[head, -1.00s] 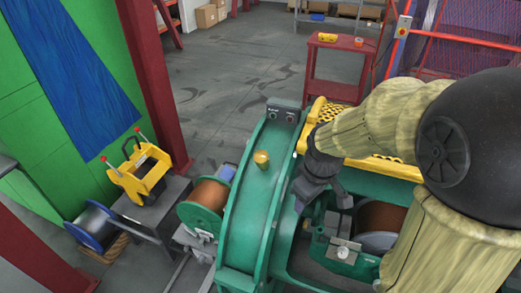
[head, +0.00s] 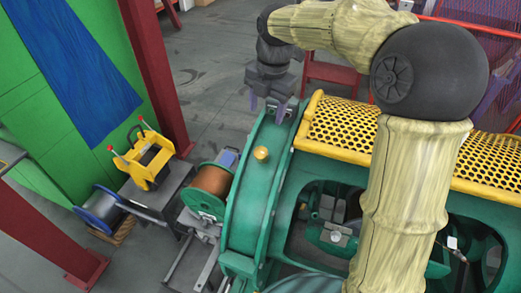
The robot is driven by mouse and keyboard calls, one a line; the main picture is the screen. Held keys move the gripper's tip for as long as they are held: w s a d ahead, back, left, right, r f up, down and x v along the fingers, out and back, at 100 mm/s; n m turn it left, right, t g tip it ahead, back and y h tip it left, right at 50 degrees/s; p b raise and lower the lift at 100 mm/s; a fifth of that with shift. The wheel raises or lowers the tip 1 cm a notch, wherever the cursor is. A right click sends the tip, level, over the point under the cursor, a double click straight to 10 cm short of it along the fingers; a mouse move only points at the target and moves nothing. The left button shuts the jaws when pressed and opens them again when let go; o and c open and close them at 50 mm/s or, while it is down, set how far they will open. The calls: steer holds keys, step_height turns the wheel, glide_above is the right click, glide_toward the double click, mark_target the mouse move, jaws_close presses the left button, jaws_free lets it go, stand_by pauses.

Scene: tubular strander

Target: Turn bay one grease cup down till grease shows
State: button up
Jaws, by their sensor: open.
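A small brass cup-shaped fitting (head: 261,153) stands on top of the green ring housing (head: 246,205). A silver round knob (head: 336,237) sits on a block inside the open bay of the green tube (head: 284,237). No label shows, so I cannot tell which one is the bay one grease cup. No grease is visible on either. My gripper (head: 267,106) is open and empty, fingers pointing down, above and behind the brass fitting in the picture and apart from it. It hides the small button box on the ring.
A yellow perforated guard (head: 350,126) runs along the tube's far side. A copper wire spool (head: 211,182) sits left of the ring. A yellow carrier (head: 146,158) stands on a grey bench farther left. Open floor lies behind the ring.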

mark_target(261, 151)
steer(key=shift+f, duration=0.15)
steer(key=f+p, duration=0.1)
steer(key=f, duration=0.4)
steer(key=a+f+p, duration=0.1)
steer(key=f, duration=0.5)
steer(key=w+f+p, duration=0.1)
steer(key=f, duration=0.5)
steer(key=shift+a+p, duration=0.25)
steer(key=shift+p, duration=0.05)
steer(key=c, duration=1)
steer(key=shift+f+m+b, duration=0.1)
steer(key=shift+m+b, duration=0.2)
steer(key=shift+m, duration=0.2)
